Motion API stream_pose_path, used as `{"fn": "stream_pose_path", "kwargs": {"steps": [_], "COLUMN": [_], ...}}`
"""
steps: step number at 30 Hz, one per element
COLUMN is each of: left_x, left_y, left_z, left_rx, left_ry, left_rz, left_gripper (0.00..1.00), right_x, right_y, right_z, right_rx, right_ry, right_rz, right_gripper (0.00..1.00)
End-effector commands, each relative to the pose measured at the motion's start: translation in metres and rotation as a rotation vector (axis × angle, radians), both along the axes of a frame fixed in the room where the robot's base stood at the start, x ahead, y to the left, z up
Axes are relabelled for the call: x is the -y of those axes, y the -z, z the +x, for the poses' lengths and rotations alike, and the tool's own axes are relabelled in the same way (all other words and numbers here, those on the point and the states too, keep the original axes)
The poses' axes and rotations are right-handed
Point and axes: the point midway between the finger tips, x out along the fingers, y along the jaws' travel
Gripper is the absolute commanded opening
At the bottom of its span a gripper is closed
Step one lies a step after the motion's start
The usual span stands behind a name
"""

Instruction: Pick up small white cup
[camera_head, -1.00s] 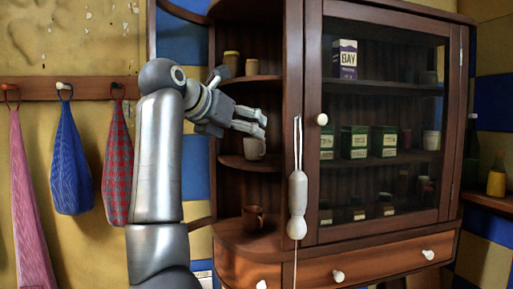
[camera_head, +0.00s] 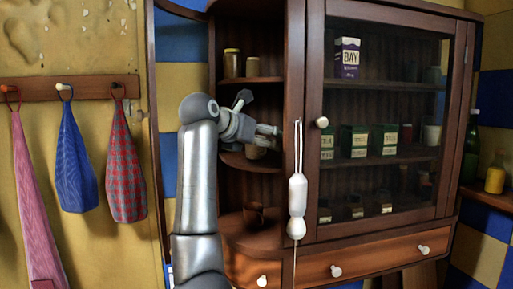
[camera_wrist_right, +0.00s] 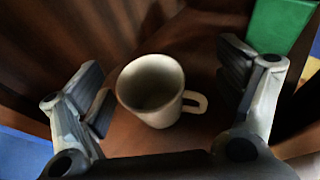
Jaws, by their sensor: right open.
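The small white cup (camera_head: 256,152) stands upright on the middle open shelf at the cabinet's left end, partly hidden by my right gripper (camera_head: 264,130). In the right wrist view, the white cup (camera_wrist_right: 150,98) is seen from above, empty, with its handle to the right. The right gripper's open fingers (camera_wrist_right: 166,95) stand on either side of the cup, with a gap on both sides. My left gripper is not in view.
The shelf (camera_head: 238,160) is narrow, with the cabinet's glass door (camera_head: 385,105) to its right. Jars (camera_head: 231,64) stand on the shelf above, and a brown cup (camera_head: 253,215) stands below. A white hanging pull (camera_head: 297,195) is close by. A green box (camera_wrist_right: 280,25) is behind.

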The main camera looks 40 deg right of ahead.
Motion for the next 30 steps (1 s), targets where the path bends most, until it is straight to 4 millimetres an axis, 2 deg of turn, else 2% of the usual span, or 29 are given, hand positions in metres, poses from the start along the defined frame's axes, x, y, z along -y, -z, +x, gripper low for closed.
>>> {"fn": "stream_pose_path", "kwargs": {"steps": [2,12,30], "left_x": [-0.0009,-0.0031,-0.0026], "left_y": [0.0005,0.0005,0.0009], "left_z": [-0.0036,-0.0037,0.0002], "left_rx": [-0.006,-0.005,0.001], "left_ry": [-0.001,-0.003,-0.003], "left_rz": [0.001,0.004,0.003], "left_gripper": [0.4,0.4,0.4], "right_x": [-0.0004,-0.0004,-0.0019], "right_y": [-0.0001,-0.0004,-0.0066], "right_z": [-0.0001,-0.0002,-0.0043], "right_rx": [0.0,0.0,0.002], "right_ry": [0.0,0.0,0.005], "right_rz": [0.0,0.0,0.001], "right_gripper": [0.82,0.38,0.37]}}
